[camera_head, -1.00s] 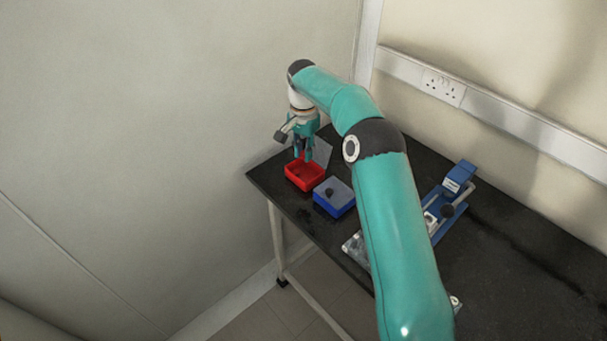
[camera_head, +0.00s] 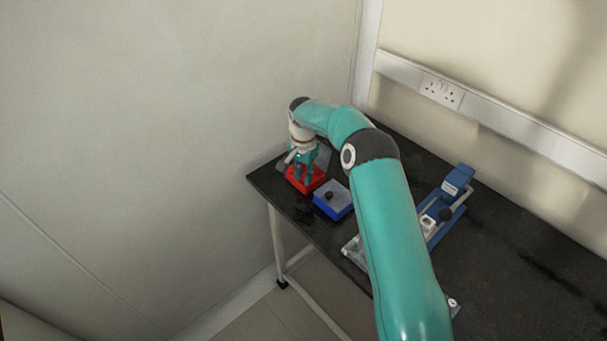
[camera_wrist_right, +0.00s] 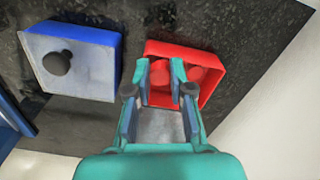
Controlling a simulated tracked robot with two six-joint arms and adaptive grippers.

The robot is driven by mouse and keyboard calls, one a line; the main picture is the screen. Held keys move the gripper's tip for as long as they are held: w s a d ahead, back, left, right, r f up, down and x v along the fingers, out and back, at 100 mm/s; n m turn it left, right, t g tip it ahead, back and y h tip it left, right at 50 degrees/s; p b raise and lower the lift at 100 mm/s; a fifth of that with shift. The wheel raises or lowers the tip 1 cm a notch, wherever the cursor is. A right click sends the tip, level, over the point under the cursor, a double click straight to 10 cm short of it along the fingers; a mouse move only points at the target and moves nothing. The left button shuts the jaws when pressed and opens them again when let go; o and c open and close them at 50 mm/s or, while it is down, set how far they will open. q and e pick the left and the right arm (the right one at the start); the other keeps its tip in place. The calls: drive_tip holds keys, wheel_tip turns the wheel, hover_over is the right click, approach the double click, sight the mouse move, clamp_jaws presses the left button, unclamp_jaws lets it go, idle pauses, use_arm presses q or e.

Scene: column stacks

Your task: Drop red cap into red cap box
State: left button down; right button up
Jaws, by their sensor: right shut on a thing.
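The red box (camera_head: 318,184) stands open near the far left corner of the black table. It also shows in the right wrist view (camera_wrist_right: 213,84). My right gripper (camera_head: 304,183) points down into it, and its fingertips (camera_wrist_right: 161,70) are at the box's opening. The gripper is shut on a red cap (camera_wrist_right: 160,75), seen between the fingertips. Another red, rounded thing (camera_wrist_right: 194,73) shows in the box to the right of the fingers. In the head view the fingers hide much of the box's inside. My left gripper is not in view.
A blue box (camera_head: 334,207) with a grey top and black knob (camera_head: 329,195) stands close beside the red box. A blue device (camera_head: 458,180) with a lever is farther right. A wall (camera_head: 180,100) stands close on the left.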

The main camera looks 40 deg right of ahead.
sight(303, 177)
drive_tip(key=shift+f, duration=0.35)
drive_tip(key=o, duration=0.6)
drive_tip(key=shift+o, duration=0.2)
drive_tip(key=shift+r+p, duration=0.3)
drive_tip(key=shift+r, duration=0.35)
wheel_tip(303, 177, up, 12)
drive_tip(key=b, duration=0.1)
drive_tip(key=shift+f+b, duration=0.2)
drive_tip(key=shift+b, duration=0.15)
